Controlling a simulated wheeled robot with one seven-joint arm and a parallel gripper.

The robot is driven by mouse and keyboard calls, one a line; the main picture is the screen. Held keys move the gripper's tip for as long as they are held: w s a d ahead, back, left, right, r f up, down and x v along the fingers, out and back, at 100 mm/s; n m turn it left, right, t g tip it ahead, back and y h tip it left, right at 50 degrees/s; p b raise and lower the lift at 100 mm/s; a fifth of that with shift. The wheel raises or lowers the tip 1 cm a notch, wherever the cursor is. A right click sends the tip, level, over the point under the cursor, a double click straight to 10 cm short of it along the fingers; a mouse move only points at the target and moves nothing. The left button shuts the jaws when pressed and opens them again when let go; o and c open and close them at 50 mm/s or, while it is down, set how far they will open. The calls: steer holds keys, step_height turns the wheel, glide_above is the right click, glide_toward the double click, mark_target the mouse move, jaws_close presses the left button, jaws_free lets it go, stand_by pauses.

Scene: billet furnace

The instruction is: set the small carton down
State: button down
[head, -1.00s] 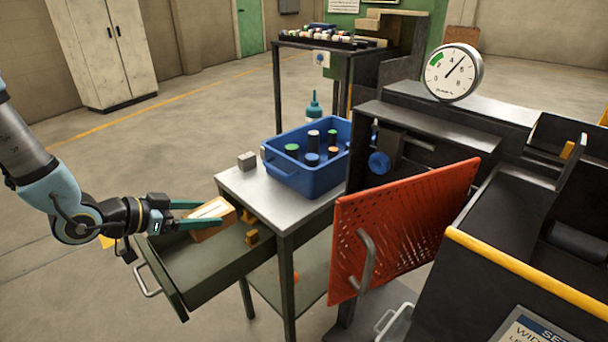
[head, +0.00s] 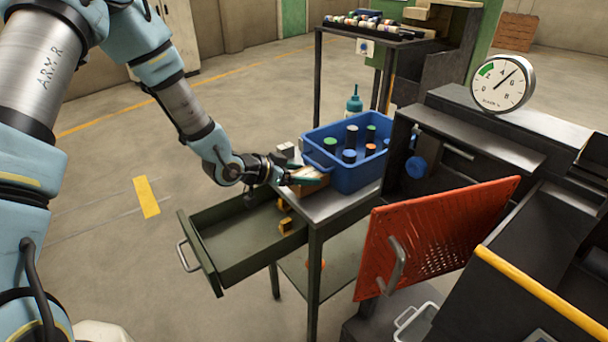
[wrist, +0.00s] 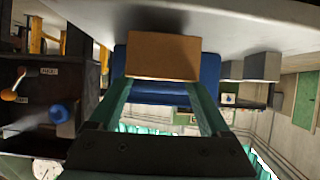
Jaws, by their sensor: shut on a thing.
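The small carton (head: 311,188) is a brown box, partly hidden by my gripper in the head view. My gripper (head: 306,181) is shut on it, one green finger on each side, at the left part of the metal tabletop (head: 335,203). In the wrist view, the carton (wrist: 163,55) sits between the tips of the fingers (wrist: 163,88). That view is upside down, with the pale tabletop (wrist: 240,22) along its top. The carton is at or just above the tabletop; I cannot tell whether it touches.
A blue bin (head: 345,178) with several coloured-top cylinders stands just right of the carton. Grey blocks (head: 286,150) lie behind it. An open green drawer (head: 240,240) with yellow-orange pieces (head: 286,224) is below left. A red perforated door (head: 435,240) hangs at right.

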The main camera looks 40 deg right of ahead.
steer(key=shift+d+f, duration=0.2)
steer(key=shift+f, duration=0.5)
steer(key=shift+f, duration=0.1)
steer(key=shift+f, duration=0.15)
jaws_free()
steer(key=shift+r+p, duration=0.3)
steer(key=shift+r, duration=0.05)
steer(key=b+v, duration=0.2)
steer(key=v, duration=1)
steer(key=shift+f, duration=0.15)
steer(key=shift+w+a, duration=0.15)
